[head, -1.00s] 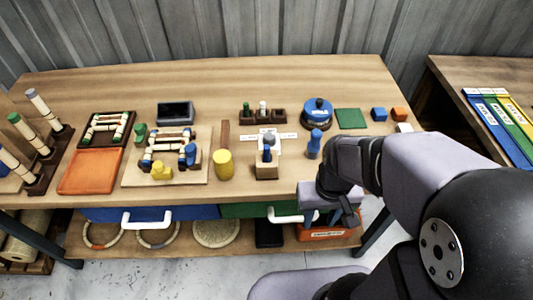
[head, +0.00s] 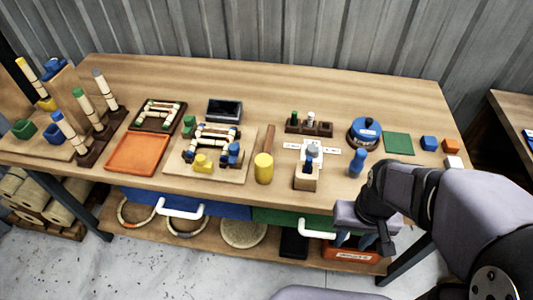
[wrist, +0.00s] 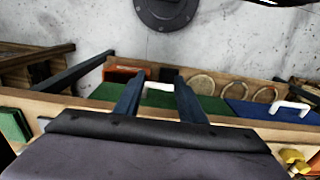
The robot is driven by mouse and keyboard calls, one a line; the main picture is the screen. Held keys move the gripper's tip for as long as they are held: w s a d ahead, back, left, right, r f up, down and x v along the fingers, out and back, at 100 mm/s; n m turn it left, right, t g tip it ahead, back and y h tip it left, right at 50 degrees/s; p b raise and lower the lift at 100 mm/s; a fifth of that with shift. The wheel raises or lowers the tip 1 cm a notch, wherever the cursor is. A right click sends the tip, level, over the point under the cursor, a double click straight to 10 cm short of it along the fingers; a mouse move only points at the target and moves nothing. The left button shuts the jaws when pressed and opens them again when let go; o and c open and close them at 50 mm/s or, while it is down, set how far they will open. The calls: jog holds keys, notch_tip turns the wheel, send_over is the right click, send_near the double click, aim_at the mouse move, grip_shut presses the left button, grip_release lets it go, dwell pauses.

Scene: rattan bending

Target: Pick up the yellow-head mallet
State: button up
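The yellow-head mallet lies on the table in the head view. Its yellow head (head: 264,168) is near the front edge, and its brown handle (head: 269,139) points to the back. My gripper (head: 364,243) is to the right of the mallet and lower, in front of the table's front edge by the shelf, well apart from it. In the wrist view my gripper (wrist: 158,80) has its two dark fingers apart with nothing between them. A yellow object (wrist: 294,160) is cut off at that view's lower right; I cannot tell whether it is the mallet.
Left of the mallet is a board (head: 178,172) with a rattan frame and yellow and blue clamps. Right of it are a wooden block holder (head: 306,178), a blue peg (head: 357,164) and a blue round tin (head: 364,134). Drawer handles (head: 317,229) jut from the front. The table's back is clear.

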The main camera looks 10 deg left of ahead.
jog(key=shift+o, duration=0.6)
jog(key=w+a+r+t, duration=0.1)
jog(key=w+a+r, duration=0.2)
jog(key=w, duration=0.4)
jog(key=w+a+r+t+p, duration=0.1)
jog(key=w+a+r+t, duration=0.1)
jog(key=w, duration=0.5)
jog(key=w+a+r+t+p, duration=0.1)
jog(key=w+a+r, duration=0.2)
jog(key=w, duration=0.5)
jog(key=shift+a+r+t, duration=0.3)
jog(key=shift+a+r, duration=0.05)
jog(key=shift+a, duration=0.05)
jog(key=p, duration=0.2)
send_near(267, 150)
jog(key=x, duration=0.2)
jog(key=shift+w+d+f, duration=0.2)
jog(key=shift+d+f, duration=0.05)
jog(key=shift+f, duration=0.05)
jog(key=shift+a+f, duration=0.15)
jog(key=shift+a, duration=0.15)
jog(key=shift+x, duration=1.05)
jog(key=shift+f+p, duration=0.1)
jog(key=shift+p, duration=0.2)
